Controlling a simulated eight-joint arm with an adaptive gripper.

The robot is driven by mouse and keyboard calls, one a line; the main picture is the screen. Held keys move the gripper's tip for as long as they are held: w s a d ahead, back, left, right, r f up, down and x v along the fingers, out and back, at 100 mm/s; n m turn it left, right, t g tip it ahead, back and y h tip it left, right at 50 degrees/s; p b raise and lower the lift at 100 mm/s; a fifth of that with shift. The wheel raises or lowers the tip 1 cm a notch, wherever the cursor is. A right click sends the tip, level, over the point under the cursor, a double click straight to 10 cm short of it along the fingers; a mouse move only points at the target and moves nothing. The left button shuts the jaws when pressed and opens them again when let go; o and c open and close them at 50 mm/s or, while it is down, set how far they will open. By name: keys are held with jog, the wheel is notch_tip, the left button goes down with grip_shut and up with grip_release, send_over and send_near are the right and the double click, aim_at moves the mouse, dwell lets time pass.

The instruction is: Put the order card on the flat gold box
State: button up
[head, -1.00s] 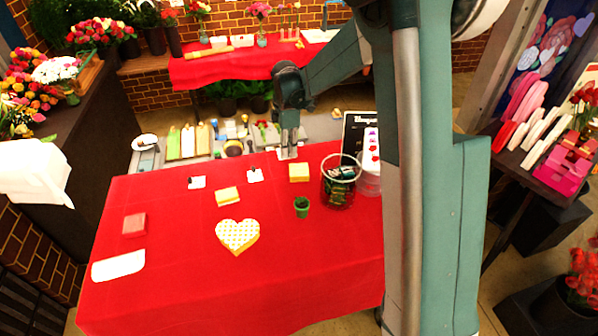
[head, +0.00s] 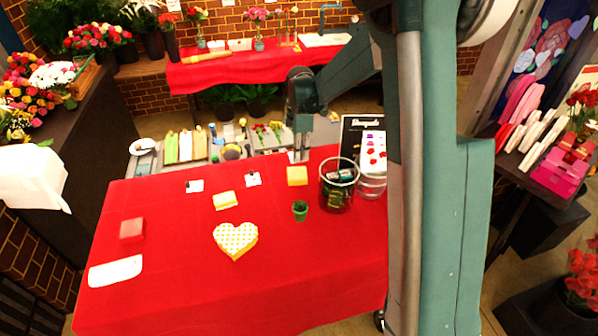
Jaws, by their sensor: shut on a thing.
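My gripper (head: 301,152) points down at the far edge of the red table, just behind a small gold box. It is shut on a small pale piece, which looks like the order card (head: 296,157); little of it shows. The small gold box (head: 297,177) lies flat on the cloth below and in front of the gripper. A second gold box (head: 225,201) with a paler top lies further left. I cannot tell for certain which one is the flat gold box.
A heart-shaped dotted box (head: 235,240), green pot (head: 300,211), glass jar (head: 338,186) and pink block (head: 132,230) stand on the red table (head: 180,290). Two small white cards (head: 194,186) (head: 253,179) lie near its far side. The front is clear.

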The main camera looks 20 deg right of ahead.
send_over(300, 177)
jog(key=shift+f, duration=2.4)
jog(key=shift+f, duration=0.1)
jog(key=shift+f, duration=1.75)
jog(key=shift+f, duration=0.1)
jog(key=shift+o, duration=1.1)
jog(key=shift+f, duration=0.1)
jog(key=o, duration=0.5)
jog(key=shift+c, duration=0.2)
